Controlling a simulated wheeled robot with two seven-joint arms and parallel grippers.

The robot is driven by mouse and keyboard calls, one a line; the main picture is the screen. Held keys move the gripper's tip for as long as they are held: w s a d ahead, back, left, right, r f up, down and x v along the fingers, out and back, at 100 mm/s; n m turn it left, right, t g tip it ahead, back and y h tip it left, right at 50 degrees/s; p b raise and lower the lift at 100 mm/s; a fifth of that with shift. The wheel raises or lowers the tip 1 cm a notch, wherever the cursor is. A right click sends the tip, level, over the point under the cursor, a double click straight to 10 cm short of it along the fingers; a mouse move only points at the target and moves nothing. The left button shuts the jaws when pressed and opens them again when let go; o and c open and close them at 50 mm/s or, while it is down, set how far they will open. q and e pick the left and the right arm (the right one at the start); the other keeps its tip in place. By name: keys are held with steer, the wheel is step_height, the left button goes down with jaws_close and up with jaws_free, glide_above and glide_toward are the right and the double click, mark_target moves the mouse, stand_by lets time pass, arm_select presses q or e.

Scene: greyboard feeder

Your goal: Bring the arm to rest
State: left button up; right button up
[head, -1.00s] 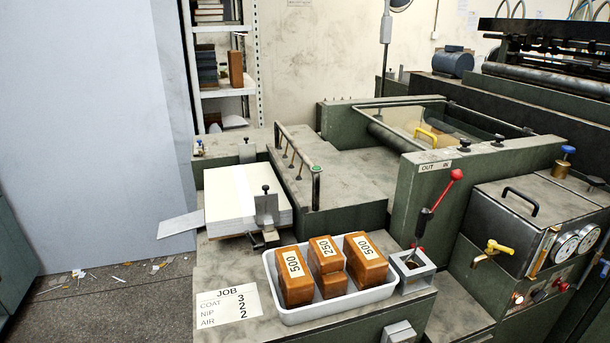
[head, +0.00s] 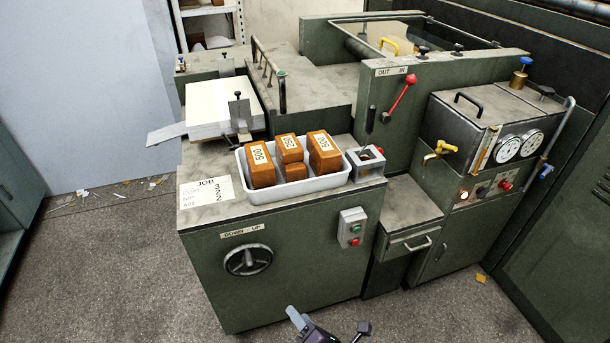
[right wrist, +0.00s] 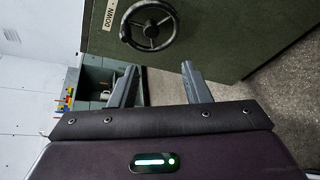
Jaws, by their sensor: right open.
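My right gripper (head: 330,325) is at the bottom edge of the head view, low in front of the green machine (head: 290,285) and apart from it. In the right wrist view its two fingers (right wrist: 160,85) stand wide apart with nothing between them. Beyond them the machine's handwheel (right wrist: 150,27) shows above the fingers. My left gripper is not in the head view.
A white tray (head: 293,189) with several brown numbered blocks stands on the machine's top, beside a paper stack (head: 215,104). A handwheel (head: 247,260) and a button box (head: 351,228) stick out from the front. The grey floor (head: 110,270) is largely clear at left.

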steer(key=s+d+f+m+g+h+p, duration=0.35)
steer(key=d+f+m+h, duration=0.25)
steer(key=d+f+m, duration=1.1)
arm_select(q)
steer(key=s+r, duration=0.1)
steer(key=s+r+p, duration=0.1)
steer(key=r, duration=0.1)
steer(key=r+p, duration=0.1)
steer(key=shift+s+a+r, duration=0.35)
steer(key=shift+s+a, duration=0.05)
arm_select(e)
steer(key=s+d+f+m+g, duration=0.2)
steer(key=s+f+m, duration=0.1)
steer(key=s, duration=0.6)
steer(key=s+d+f+m+g+h, duration=0.1)
steer(key=s+d+f+m+g, duration=0.1)
steer(key=s+f, duration=0.4)
steer(key=s+d+f+m+g+h, duration=0.1)
steer(key=s+m, duration=0.5)
steer(key=s, duration=0.7)
step_height(320, 180, down, 4)
steer(key=d+g, duration=0.1)
steer(key=g, duration=0.1)
steer(key=shift+d+r+g, duration=0.2)
steer(key=shift+g, duration=0.15)
steer(key=shift+s, duration=0.1)
